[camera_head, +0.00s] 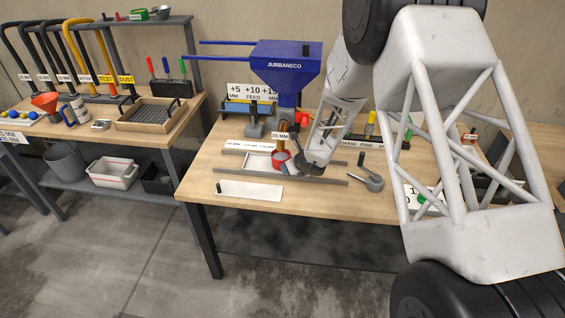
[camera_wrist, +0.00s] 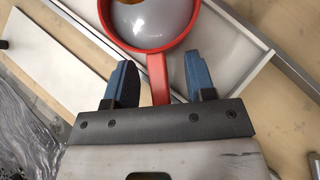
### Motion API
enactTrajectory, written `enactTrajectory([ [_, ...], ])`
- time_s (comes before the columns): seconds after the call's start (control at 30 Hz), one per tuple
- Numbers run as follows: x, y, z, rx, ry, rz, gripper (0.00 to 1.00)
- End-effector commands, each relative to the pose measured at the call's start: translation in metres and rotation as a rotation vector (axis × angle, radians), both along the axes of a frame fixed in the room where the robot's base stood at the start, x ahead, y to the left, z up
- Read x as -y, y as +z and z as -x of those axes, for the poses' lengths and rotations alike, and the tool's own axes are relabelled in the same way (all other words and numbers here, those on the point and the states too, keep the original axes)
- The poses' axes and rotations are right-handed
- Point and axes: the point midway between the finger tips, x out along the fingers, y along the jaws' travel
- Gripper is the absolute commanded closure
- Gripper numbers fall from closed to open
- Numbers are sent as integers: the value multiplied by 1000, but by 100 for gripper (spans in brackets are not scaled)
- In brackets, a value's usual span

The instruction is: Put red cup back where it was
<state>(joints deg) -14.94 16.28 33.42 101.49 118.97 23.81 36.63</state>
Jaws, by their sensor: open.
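The red cup (camera_head: 281,160) stands at the white tray area on the wooden workbench, below the blue machine. In the wrist view the red cup (camera_wrist: 154,48) shows its red rim, grey inside and a red handle that points back at my gripper. My gripper (camera_head: 290,169) is beside the cup at bench height. In the wrist view my gripper (camera_wrist: 160,82) is open, with one blue finger on each side of the handle. Both fingers appear apart from the handle. The cup's base is hidden.
A white-bottomed frame with metal rails (camera_head: 258,163) lies around the cup. A grey ladle-like tool (camera_head: 370,178) lies to the right. A white plate (camera_head: 250,189) lies at the front. The blue hopper machine (camera_head: 287,68) stands behind. Bare wood (camera_head: 300,200) is free along the front.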

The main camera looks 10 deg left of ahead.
Motion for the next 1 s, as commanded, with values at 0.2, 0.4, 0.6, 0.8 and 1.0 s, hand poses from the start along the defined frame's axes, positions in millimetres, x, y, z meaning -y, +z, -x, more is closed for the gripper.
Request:
enactTrajectory([
  [0.2,-1,-1,-1,1,0,-1,50],
  [0.4,-1,-1,-1,1,0,-1,50],
  [0.6,-1,-1,-1,0,0,0,50],
  [0.8,-1,-1,-1,1,0,-1,80],
  [1.0,-1,-1,-1,1,0,-1,100],
])
